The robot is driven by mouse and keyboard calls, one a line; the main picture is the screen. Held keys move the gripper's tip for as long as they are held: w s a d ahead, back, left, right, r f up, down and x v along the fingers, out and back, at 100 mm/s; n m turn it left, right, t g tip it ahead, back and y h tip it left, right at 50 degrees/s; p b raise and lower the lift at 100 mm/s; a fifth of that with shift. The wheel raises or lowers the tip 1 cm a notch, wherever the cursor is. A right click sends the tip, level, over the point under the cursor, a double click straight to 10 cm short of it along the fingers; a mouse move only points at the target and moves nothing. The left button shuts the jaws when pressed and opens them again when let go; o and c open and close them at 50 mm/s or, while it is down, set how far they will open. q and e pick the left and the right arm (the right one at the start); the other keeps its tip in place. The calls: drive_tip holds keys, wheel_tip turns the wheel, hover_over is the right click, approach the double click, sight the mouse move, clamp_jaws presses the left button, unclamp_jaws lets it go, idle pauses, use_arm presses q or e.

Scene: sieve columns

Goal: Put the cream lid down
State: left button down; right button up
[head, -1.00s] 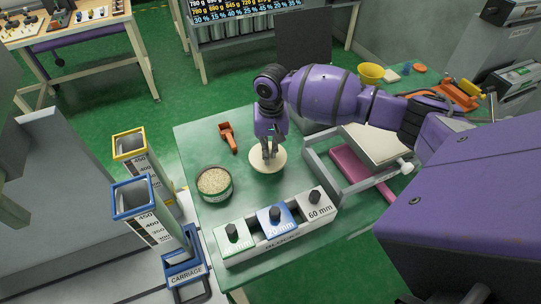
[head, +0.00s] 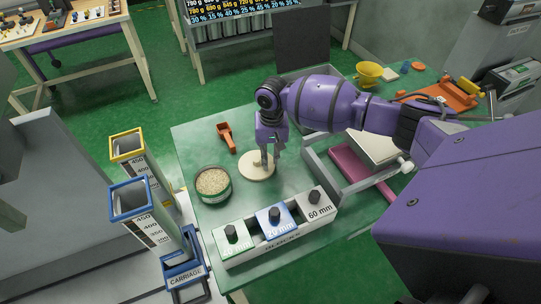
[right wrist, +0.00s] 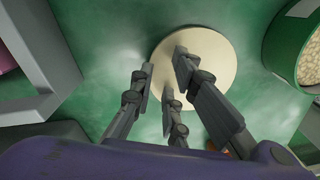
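The cream lid (head: 250,171) is a flat pale disc lying on the green table, just right of the round tin of pale grains (head: 213,182). In the right wrist view the lid (right wrist: 212,68) appears whole-rimmed apart from the parts my fingers cover. My right gripper (head: 268,161) points down over the lid's right side. In the right wrist view its fingers (right wrist: 166,78) are spread apart with nothing between them, one outside the lid's edge and others over it. Whether a fingertip touches the lid cannot be told. My left gripper is not in view.
A block rack (head: 277,244) with labelled blocks stands at the table's front. An orange scoop (head: 227,137) lies behind the tin. A grey frame (head: 325,180) stands to the right. Tall blue-rimmed (head: 132,200) and yellow-rimmed (head: 127,143) columns stand left of the table.

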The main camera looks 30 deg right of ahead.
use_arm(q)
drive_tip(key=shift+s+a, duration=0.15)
use_arm(e)
drive_tip(key=shift+o, duration=0.7)
